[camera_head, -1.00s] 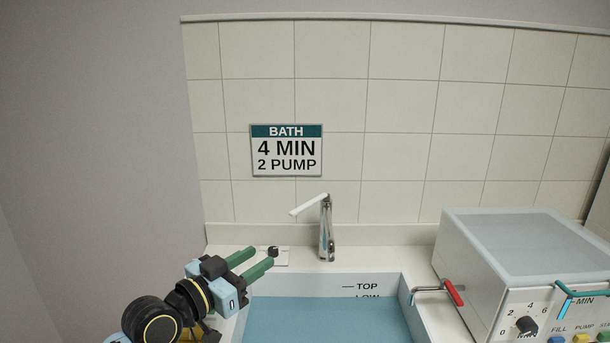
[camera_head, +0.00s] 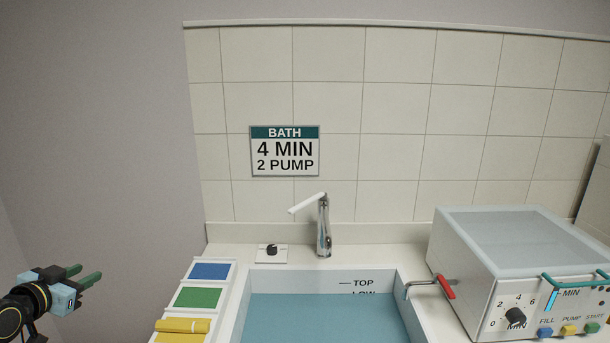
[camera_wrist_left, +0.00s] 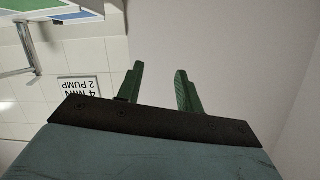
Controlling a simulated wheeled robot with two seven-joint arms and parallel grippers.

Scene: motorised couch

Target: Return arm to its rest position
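My left gripper (camera_head: 84,279) is at the far left of the head view, well left of the sink and the counter. Its two green fingers point right and stand apart with nothing between them. In the left wrist view the fingers (camera_wrist_left: 160,88) are also apart and empty, with bare wall beyond them. The gripper touches nothing that I can see. My right gripper is in neither view.
A basin of blue water (camera_head: 325,320) is set in the counter, with a faucet (camera_head: 324,230) behind it. A dial (camera_head: 272,250) and coloured pads (camera_head: 199,298) are left of it. A control box (camera_head: 520,265) stands right. A sign (camera_head: 285,151) hangs above.

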